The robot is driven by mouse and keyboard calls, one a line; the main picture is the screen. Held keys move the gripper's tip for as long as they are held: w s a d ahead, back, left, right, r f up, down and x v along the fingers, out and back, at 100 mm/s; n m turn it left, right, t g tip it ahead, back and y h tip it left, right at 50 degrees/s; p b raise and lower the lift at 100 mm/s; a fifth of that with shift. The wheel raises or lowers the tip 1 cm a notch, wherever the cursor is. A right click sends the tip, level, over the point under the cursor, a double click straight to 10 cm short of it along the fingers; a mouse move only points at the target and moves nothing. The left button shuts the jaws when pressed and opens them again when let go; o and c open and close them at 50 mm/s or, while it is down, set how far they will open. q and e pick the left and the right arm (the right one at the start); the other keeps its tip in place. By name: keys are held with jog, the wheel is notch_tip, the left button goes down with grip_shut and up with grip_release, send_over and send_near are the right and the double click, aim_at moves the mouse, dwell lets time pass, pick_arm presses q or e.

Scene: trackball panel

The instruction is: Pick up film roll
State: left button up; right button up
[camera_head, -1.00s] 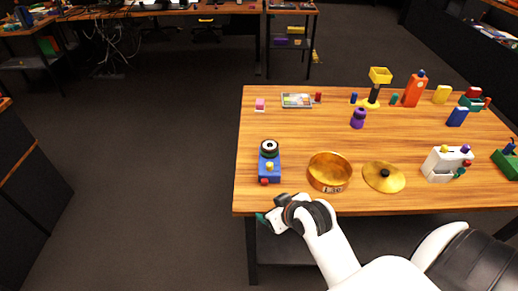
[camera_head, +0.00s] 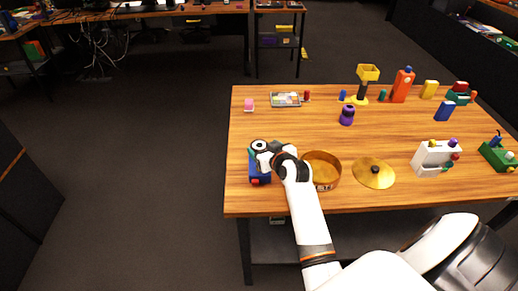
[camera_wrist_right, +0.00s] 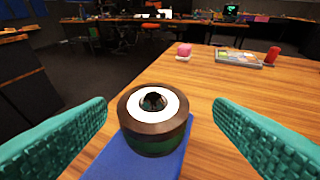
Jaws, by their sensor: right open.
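The film roll appears to be the dark round roll (camera_head: 258,146) with a white ring on top and a dark centre. In the right wrist view the roll (camera_wrist_right: 153,140) also shows a green band on its side. It stands upright on a blue block (camera_head: 259,174) near the table's left front. My right gripper (camera_wrist_right: 160,108) is open, its teal fingers left and right of the roll with gaps on both sides. In the head view my right gripper (camera_head: 266,152) partly covers the block. My left gripper is out of view.
A brass bowl (camera_head: 322,166) stands just right of my right wrist, with a brass lid (camera_head: 374,172) beyond it. A pink block (camera_head: 249,104) and a flat tray (camera_head: 286,99) lie farther back. The wood table (camera_head: 290,130) is clear between.

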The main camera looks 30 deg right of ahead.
jog(key=shift+a+x, duration=0.15)
jog(key=shift+x, duration=1.25)
jog(key=shift+a+x, duration=0.15)
jog(key=shift+x, duration=1.25)
jog(key=shift+c, duration=0.6)
jog(key=c, duration=1)
jog(key=shift+o, duration=0.2)
